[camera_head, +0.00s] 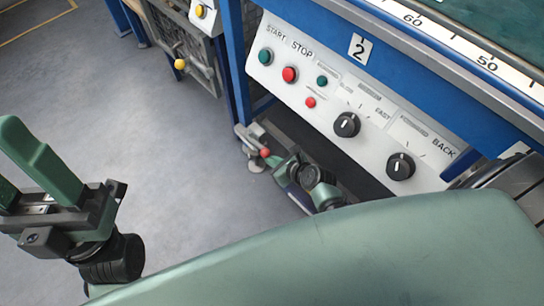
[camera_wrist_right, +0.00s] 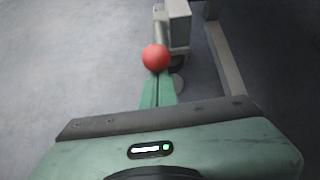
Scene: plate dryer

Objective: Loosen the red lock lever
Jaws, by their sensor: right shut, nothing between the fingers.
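The red lock lever ends in a round red knob (camera_head: 265,152), low beside the machine's leg; the knob also shows large in the right wrist view (camera_wrist_right: 155,57). My right gripper (camera_head: 272,160) is shut and empty. In the right wrist view its closed green fingertips (camera_wrist_right: 157,76) are right at the near side of the knob; I cannot tell whether they touch. My left gripper (camera_head: 22,172) is at the left edge of the head view, far from the lever, with its green fingers apart and nothing seen between them.
The white control panel (camera_head: 330,105) with buttons and black dials is above my right gripper. A blue machine leg (camera_head: 236,60) rises behind the lever. A grey cabinet with a yellow knob (camera_head: 179,64) stands further back. The grey floor (camera_head: 150,130) is clear on the left.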

